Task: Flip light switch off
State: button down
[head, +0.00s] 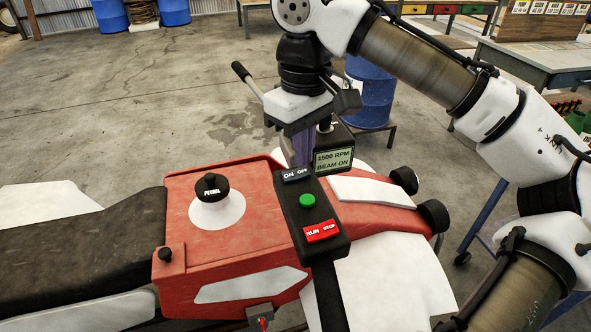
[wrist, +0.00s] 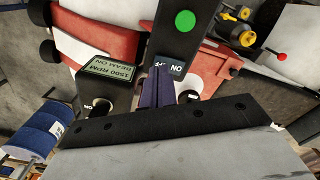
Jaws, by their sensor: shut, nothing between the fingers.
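The light switch (head: 296,175) is a small dark rocker marked ON and OFF, at the far end of a black control box (head: 337,249) on a red vehicle. It also shows in the wrist view (wrist: 177,65), partly hidden by my fingers. A display (head: 333,160) beside it reads "1500 RPM BEAM ON". My gripper (head: 301,161) is shut and empty, with its purple fingers pointing down just behind the switch. In the wrist view my fingertips (wrist: 160,71) overlap the switch's edge. I cannot tell whether they touch it.
The box also carries a green button (head: 307,201) and a red RUN/STOP switch (head: 323,232). A black PETROL cap (head: 212,187) stands on the red body (head: 245,235) to the left. A blue barrel (head: 371,95) stands behind.

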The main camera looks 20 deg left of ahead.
aim_at(303, 171)
jog(key=shift+f+b, duration=0.45)
jog(key=shift+f, duration=0.5)
dwell(0.5)
notch_tip(303, 171, up, 7)
jog(key=p, duration=0.7)
dwell(0.6)
